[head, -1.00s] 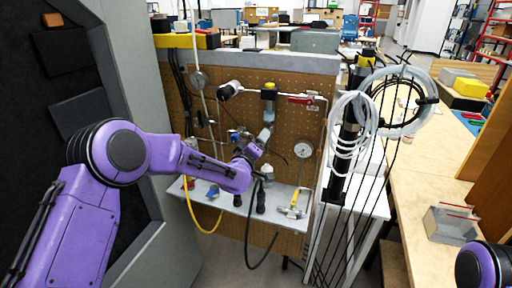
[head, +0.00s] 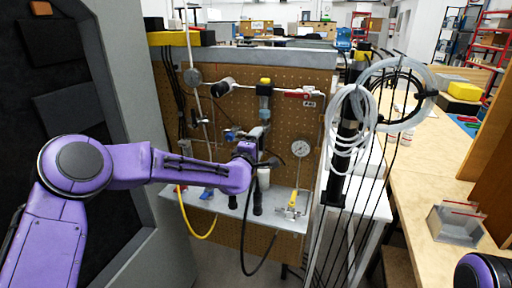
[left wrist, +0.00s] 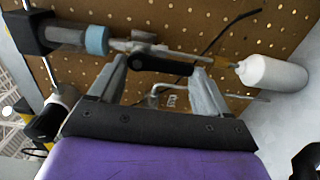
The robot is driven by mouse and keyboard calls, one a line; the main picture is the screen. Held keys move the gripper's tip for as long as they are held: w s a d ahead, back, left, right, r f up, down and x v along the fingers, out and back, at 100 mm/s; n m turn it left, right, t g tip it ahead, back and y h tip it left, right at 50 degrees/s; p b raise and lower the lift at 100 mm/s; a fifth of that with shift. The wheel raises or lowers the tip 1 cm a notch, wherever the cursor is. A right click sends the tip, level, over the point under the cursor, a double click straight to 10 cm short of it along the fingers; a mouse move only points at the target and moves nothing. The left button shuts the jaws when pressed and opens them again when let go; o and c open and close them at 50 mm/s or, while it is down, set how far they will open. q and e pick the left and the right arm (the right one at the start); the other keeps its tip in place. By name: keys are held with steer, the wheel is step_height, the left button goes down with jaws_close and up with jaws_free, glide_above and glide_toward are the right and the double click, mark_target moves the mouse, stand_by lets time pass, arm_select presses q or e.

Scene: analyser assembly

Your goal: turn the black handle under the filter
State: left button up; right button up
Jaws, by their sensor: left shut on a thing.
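The filter (head: 265,101) hangs upright on the pegboard, with a yellow top and a clear body. In the left wrist view the filter (left wrist: 68,36) lies sideways, with a black cap and a pale blue ring. Beside that ring is a metal fitting with the black handle (left wrist: 162,65). My left gripper (left wrist: 160,72) has its two fingers at opposite ends of the handle, shut on it lengthwise. In the head view my left gripper (head: 262,138) is just below the filter, and my wrist largely hides the handle. My right gripper is out of view.
A white cylinder (left wrist: 273,73) is close to one finger. A red-handled valve (head: 302,92) and a gauge (head: 300,148) are to the right. A grey shelf (head: 225,209) is below. Coiled tubes (head: 352,130) hang farther right.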

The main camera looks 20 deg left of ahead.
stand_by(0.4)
arm_select(q)
steer(key=o, duration=1)
steer(key=s+b, duration=0.2)
steer(key=s, duration=0.8)
steer(key=shift+s+a, duration=0.3)
